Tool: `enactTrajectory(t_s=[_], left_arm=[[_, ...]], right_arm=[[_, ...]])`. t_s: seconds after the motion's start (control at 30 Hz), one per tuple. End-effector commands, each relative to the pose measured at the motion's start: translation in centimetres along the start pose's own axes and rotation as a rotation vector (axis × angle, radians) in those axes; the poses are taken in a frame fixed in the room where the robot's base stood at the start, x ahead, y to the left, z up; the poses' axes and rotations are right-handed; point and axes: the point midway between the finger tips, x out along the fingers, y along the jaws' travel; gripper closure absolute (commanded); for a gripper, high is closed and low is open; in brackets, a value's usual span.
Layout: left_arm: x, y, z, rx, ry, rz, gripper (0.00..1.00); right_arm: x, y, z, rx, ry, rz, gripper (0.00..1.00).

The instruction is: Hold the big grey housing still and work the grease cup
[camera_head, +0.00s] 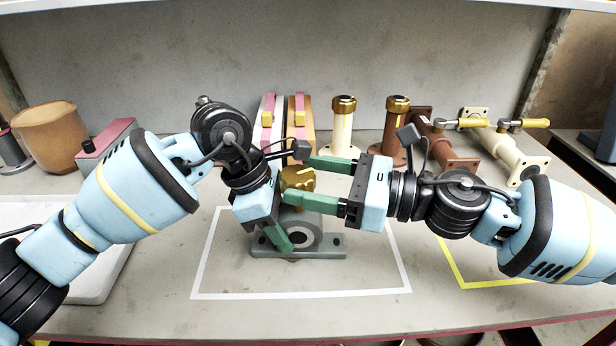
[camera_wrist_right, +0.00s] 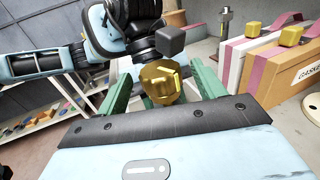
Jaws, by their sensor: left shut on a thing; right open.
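The big grey housing (camera_head: 327,236), a bearing block on a flat base with a round bore facing front, stands inside the white outlined area. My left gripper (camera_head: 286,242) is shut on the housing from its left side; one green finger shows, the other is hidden. The brass grease cup (camera_head: 298,178) is on top of the housing. My right gripper (camera_head: 296,181) comes in from the right, open, with its green fingers on either side of the cup. The right wrist view also shows the cup (camera_wrist_right: 158,84) between the two fingers; contact cannot be told.
Behind stand boxes with pink straps (camera_head: 268,125), a cream pipe (camera_head: 342,128) and a brown pipe (camera_head: 396,132). Cream valve piping (camera_head: 505,150) lies at the back right. An orange-brown pot (camera_head: 50,135) is at the far left. The table front is clear.

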Motion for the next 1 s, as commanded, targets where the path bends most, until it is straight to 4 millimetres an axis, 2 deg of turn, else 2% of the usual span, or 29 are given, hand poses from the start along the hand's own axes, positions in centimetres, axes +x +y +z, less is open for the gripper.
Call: enactTrajectory(t_s=[0.13, 0.43, 0.77, 1.0], left_arm=[[-0.14, 0.03, 0.09, 0.001, -0.002, 0.002, 1.0], [-0.14, 0.03, 0.1, 0.001, -0.002, 0.002, 1.0], [-0.14, 0.03, 0.1, 0.001, -0.002, 0.002, 1.0], [-0.14, 0.02, 0.1, 0.001, -0.002, 0.002, 1.0]], right_arm=[[0.82, 0.03, -0.02, 0.001, 0.001, 0.0, 0.31], [0.95, 0.03, -0.02, 0.001, 0.001, 0.0, 0.33], [0.92, 0.03, -0.02, 0.001, 0.001, 0.0, 0.76], [1.0, 0.11, -0.01, -0.002, 0.005, -0.038, 0.76]])
